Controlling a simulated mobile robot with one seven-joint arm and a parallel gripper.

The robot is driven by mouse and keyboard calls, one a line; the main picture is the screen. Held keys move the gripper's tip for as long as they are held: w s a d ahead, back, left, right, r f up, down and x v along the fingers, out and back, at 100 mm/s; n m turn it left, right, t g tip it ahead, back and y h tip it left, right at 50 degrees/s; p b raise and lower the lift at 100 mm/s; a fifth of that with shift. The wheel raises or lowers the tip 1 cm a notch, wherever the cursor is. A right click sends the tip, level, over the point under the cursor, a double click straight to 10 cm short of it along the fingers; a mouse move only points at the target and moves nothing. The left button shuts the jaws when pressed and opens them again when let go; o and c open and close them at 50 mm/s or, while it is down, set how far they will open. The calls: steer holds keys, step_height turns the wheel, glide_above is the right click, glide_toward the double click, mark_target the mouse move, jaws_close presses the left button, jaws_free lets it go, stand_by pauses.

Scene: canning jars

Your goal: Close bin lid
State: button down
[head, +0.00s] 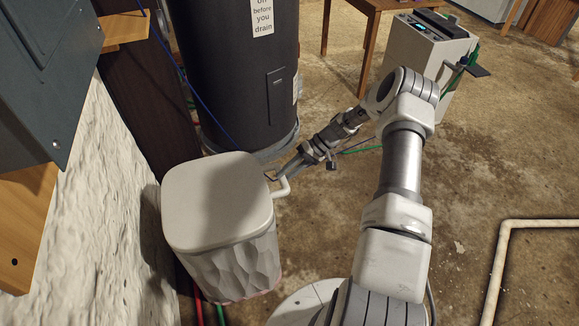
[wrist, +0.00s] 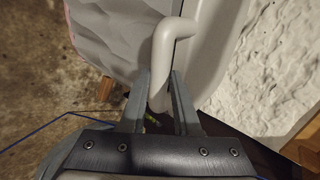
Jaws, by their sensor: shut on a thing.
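The white bin (head: 225,268) stands against the rough white wall at the left in the head view. Its pale lid (head: 210,185) lies over the top and looks flat, with no clear gap along the visible rim. A white bent handle (head: 283,188) sticks out from the lid's right side. My gripper (head: 276,178) is at this handle. In the wrist view, its two dark fingers (wrist: 160,80) are shut on the handle (wrist: 162,62), one on each side. The lid edge (wrist: 208,45) and the faceted bin body (wrist: 112,28) show behind it. The bin's inside is hidden.
A tall dark water tank (head: 240,75) stands just behind the bin. A blue cord and red and green hoses run nearby. A white pipe (head: 500,250) lies at the right. A grey wheeled unit (head: 420,55) stands farther back. The concrete floor between is mostly clear.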

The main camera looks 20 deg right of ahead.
steer(key=c, duration=0.6)
jaws_free()
steer(key=shift+r, duration=0.1)
steer(key=p+v, duration=0.4)
steer(key=v, duration=1.3)
steer(key=shift+d+r, duration=0.1)
steer(key=shift+d, duration=0.15)
steer(key=s+a+r+h, duration=0.4)
steer(key=a+r, duration=0.2)
steer(key=r, duration=0.6)
steer(key=s+a+r+h, duration=0.35)
steer(key=a+r, duration=0.25)
steer(key=r, duration=0.6)
steer(key=s+a+r+t+h, duration=0.1)
steer(key=s+a+r+t, duration=0.25)
steer(key=s, duration=0.65)
steer(key=s+a+r+t+h, duration=0.15)
steer(key=s+a+r, duration=0.3)
steer(key=s, duration=0.55)
steer(key=r+p, duration=1.4)
steer(key=a+r+p, duration=0.1)
steer(key=r+p, duration=0.6)
steer(key=shift+s+r+p, duration=0.1)
steer(key=shift+s+p, duration=0.1)
steer(key=shift+p, duration=0.2)
